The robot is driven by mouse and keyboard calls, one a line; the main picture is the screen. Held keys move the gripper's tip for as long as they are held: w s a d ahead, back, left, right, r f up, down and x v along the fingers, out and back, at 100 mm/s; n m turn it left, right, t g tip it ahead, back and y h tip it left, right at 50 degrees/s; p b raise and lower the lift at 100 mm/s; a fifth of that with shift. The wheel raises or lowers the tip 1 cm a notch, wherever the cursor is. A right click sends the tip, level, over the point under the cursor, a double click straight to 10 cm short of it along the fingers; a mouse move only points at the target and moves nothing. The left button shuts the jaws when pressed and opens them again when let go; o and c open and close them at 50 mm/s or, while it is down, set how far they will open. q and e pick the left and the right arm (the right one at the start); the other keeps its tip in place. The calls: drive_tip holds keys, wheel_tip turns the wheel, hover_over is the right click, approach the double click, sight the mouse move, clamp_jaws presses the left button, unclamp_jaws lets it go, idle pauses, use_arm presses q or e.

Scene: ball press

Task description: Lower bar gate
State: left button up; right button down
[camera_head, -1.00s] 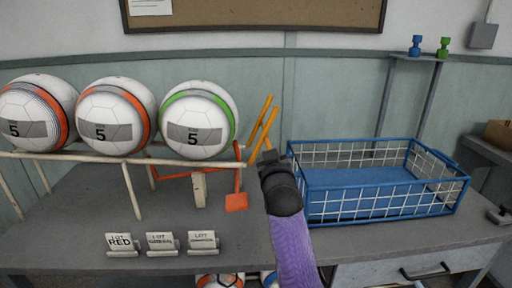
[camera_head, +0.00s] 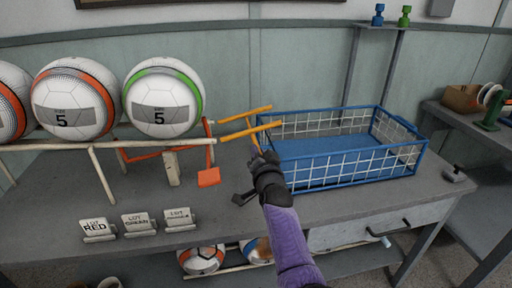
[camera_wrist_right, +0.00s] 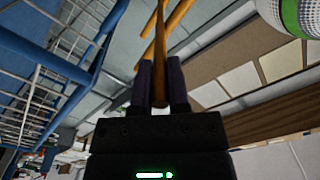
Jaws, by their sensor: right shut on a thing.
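The gate (camera_head: 245,131) is a pair of yellow-orange bars at the right end of the ball rack. The bars lie nearly level, spanning from the red end frame to the blue basket's left end. My right gripper (camera_head: 263,157) is at the gate's basket-side end, beside the basket. In the right wrist view its fingers (camera_wrist_right: 161,85) are shut on a yellow-orange bar (camera_wrist_right: 160,40). The ball with the green band (camera_head: 163,97) rests on the rack (camera_head: 105,147), just left of the gate. My left gripper is not in view.
The blue wire basket (camera_head: 350,176) stands empty on the grey bench, right of my gripper. Balls with orange bands (camera_head: 73,98) sit farther left on the rack. A red square paddle (camera_head: 208,177) hangs below the rack end. Small lot signs (camera_head: 137,222) stand in front.

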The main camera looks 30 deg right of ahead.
wheel_tip(320, 180, down, 3)
drive_tip(key=m+b, duration=0.1)
drive_tip(key=m, duration=0.2)
drive_tip(key=shift+r, duration=0.2)
idle(0.4)
drive_tip(key=c, duration=0.7)
unclamp_jaws()
drive_tip(key=shift+o, duration=0.4)
